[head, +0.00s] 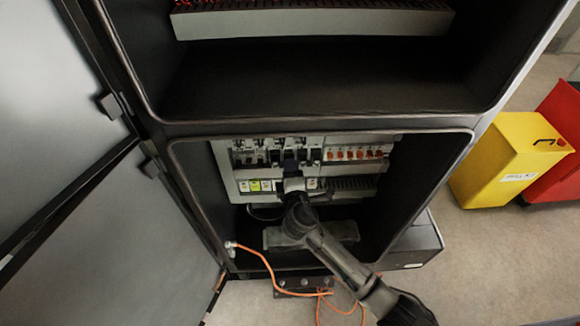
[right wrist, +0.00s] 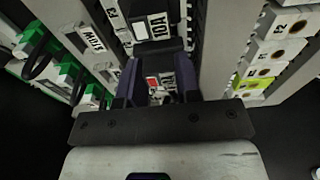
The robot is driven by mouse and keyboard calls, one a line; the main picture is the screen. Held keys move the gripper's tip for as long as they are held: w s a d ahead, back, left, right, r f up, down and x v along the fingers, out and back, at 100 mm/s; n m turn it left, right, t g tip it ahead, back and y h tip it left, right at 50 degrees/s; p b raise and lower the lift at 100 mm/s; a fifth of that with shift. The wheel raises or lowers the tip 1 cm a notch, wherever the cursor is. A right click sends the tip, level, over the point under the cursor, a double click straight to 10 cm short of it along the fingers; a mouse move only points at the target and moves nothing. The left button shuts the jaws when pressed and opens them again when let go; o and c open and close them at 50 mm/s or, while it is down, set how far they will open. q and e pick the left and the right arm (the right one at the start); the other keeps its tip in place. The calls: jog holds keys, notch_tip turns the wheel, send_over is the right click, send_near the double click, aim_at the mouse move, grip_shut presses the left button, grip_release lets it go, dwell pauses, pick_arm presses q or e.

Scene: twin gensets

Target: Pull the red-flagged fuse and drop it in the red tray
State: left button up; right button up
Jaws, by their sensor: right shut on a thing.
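My right gripper (head: 292,172) reaches into the lower cabinet bay, up against the fuse and breaker panel (head: 230,160). In the right wrist view its two dark fingers (right wrist: 157,90) are shut on a small pale fuse with a red mark (right wrist: 152,82). The fuse is partly hidden by the fingers and the gripper's front plate. I cannot tell whether it is still seated in its holder. A block labelled 10A (right wrist: 158,27) is just beyond it. No red tray can be made out. My left gripper is not in view.
The cabinet door (head: 60,130) stands open at the left. A row of orange-marked breakers (head: 355,154) is right of the gripper. An orange cable (head: 275,275) hangs below. A yellow bin (head: 500,165) and a red bin (head: 560,150) stand on the floor at the right.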

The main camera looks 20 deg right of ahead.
jog(key=shift+s, duration=0.2)
jog(key=shift+a+p+v, duration=0.1)
jog(key=shift+p+v, duration=0.3)
jog(key=shift+v, duration=0.85)
jog(key=shift+a+p+v, duration=0.15)
jog(key=shift+p+v, duration=0.2)
jog(key=shift+v, duration=0.9)
jog(key=shift+w, duration=0.1)
